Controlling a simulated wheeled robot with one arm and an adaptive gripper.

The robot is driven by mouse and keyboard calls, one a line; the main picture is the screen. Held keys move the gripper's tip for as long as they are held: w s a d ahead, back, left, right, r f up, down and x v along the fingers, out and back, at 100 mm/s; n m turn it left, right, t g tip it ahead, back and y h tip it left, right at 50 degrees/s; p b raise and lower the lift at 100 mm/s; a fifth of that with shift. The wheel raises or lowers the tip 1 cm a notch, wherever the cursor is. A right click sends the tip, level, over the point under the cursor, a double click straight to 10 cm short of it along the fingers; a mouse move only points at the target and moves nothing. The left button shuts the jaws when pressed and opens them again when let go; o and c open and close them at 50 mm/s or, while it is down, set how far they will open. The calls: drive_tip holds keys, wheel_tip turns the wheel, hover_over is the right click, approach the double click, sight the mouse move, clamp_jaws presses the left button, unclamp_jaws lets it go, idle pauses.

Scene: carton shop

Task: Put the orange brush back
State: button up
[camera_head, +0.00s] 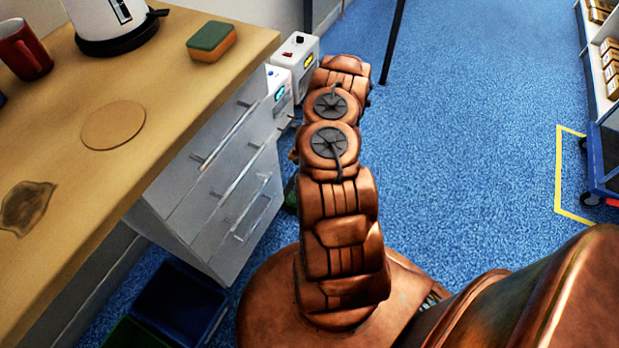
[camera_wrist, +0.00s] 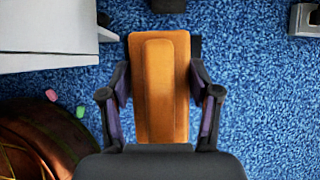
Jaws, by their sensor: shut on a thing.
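The orange brush (camera_wrist: 161,92) shows in the wrist view as a long orange block with a raised strip along its middle. My gripper (camera_wrist: 160,88) is shut on it, one dark finger with a purple pad on each side. The brush points away from my palm, over the blue floor. Its underside is hidden. In the head view my arm reaches away beside the drawer cabinet, and I cannot make out the gripper or the brush there.
A wooden worktop (camera_head: 75,185) at left bears a red mug (camera_head: 24,50), a kettle (camera_head: 112,22), a green-orange sponge (camera_head: 211,41) and a round coaster (camera_head: 113,125). White drawers (camera_head: 215,185) stand below. Open floor (camera_head: 470,130) lies right.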

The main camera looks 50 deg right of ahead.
drive_tip(key=shift+w+d+f+b, duration=0.15)
drive_tip(key=shift+f+b, duration=0.15)
drive_tip(key=shift+f, duration=0.15)
drive_tip(key=s+d+f+b, duration=0.1)
drive_tip(key=s+f+b, duration=0.3)
drive_tip(key=f, duration=0.3)
drive_tip(key=s+d+f+b, duration=0.1)
drive_tip(key=s+f+b, duration=0.4)
drive_tip(key=f+b, duration=0.2)
drive_tip(key=s+d+f+b, duration=0.1)
drive_tip(key=s+f+b, duration=0.3)
drive_tip(key=f+b, duration=0.2)
drive_tip(key=shift+s+d+f, duration=0.3)
drive_tip(key=shift+d+f, duration=0.05)
drive_tip(key=shift+f, duration=0.1)
drive_tip(key=w+b, duration=0.1)
drive_tip(key=w, duration=0.4)
drive_tip(key=w+d+f+b, duration=0.1)
drive_tip(key=w+b, duration=0.1)
drive_tip(key=w, duration=0.3)
drive_tip(key=w+d+b, duration=0.1)
drive_tip(key=w, duration=0.4)
drive_tip(key=shift+w+f, duration=0.35)
drive_tip(key=shift+f+b, duration=1)
drive_tip(key=shift+f, duration=0.65)
drive_tip(key=shift+f, duration=0.15)
drive_tip(key=o, duration=1.2)
drive_tip(key=shift+a, duration=0.1)
